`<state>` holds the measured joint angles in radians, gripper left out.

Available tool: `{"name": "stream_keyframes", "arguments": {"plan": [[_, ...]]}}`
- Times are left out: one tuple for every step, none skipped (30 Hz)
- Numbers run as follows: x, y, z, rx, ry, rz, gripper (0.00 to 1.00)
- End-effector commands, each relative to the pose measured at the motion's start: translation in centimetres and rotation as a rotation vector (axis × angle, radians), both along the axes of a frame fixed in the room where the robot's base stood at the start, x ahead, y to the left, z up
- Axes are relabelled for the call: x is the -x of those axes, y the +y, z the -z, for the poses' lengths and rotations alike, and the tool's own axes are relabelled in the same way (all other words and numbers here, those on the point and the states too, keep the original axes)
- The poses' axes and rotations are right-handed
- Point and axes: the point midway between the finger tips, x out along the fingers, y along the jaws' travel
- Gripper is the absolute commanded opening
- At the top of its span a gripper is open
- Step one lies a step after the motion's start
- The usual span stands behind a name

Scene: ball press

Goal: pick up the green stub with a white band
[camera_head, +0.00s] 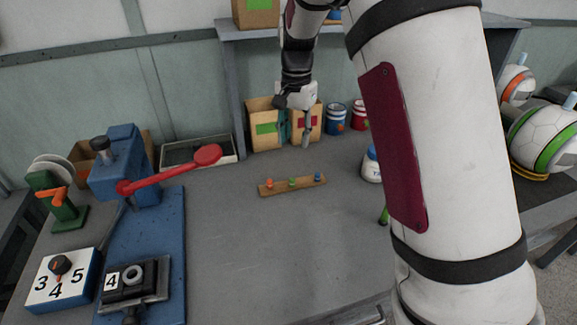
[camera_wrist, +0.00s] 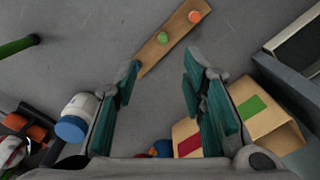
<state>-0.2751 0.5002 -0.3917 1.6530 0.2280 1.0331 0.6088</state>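The green stub (camera_head: 292,183) stands in the middle of a narrow wooden strip (camera_head: 272,189) on the grey table, between an orange-red stub (camera_head: 270,183) and a blue stub (camera_head: 317,176). In the wrist view the green stub (camera_wrist: 162,38) shows from above; I cannot make out a white band. My gripper (camera_head: 295,142) is above the table, behind the strip in the head view. In the wrist view my gripper (camera_wrist: 160,72) is open and empty, with teal finger pads apart. The green stub lies beyond the fingertips; the left finger partly hides the blue stub (camera_wrist: 136,66).
Cardboard boxes (camera_head: 262,112) and paint cans (camera_head: 336,118) stand at the back. A white jar (camera_head: 371,164) is right of the strip. A blue press with a red lever (camera_head: 165,172) and a numbered dial box (camera_head: 62,282) are left. Table in front of the strip is clear.

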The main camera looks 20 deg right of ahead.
Motion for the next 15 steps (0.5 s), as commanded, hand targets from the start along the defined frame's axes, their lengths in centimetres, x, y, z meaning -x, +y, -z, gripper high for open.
{"name": "stream_keyframes", "arguments": {"plan": [[-0.3, 0.0, 0.1, 0.006, 0.001, 0.007, 0.38], [-0.4, 0.0, 0.3, 0.008, 0.000, 0.011, 0.38], [-0.6, 0.0, 0.6, 0.011, 0.001, 0.014, 0.38], [-0.6, 0.0, 0.8, 0.011, 0.002, 0.016, 0.38], [-0.6, 0.0, 1.1, 0.012, 0.002, 0.016, 0.38], [-0.7, 0.0, 1.7, 0.012, 0.002, 0.016, 0.38], [-0.7, 0.0, 2.2, 0.012, 0.002, 0.016, 0.38], [-0.6, 0.0, 2.7, 0.013, 0.005, 0.016, 0.38], [-0.6, 0.0, 3.5, 0.013, 0.005, 0.017, 0.38], [-0.6, 0.0, 4.1, 0.013, 0.005, 0.017, 0.38], [-0.6, 0.0, 4.7, 0.012, 0.004, 0.017, 0.38], [-0.6, 0.0, 5.5, 0.012, 0.004, 0.017, 0.38], [-0.6, 0.0, 6.1, 0.012, 0.005, 0.016, 0.38], [-0.6, -0.1, 6.6, 0.013, 0.005, 0.016, 0.38], [-0.6, 0.0, 7.2, 0.012, 0.004, 0.015, 0.38]]}}
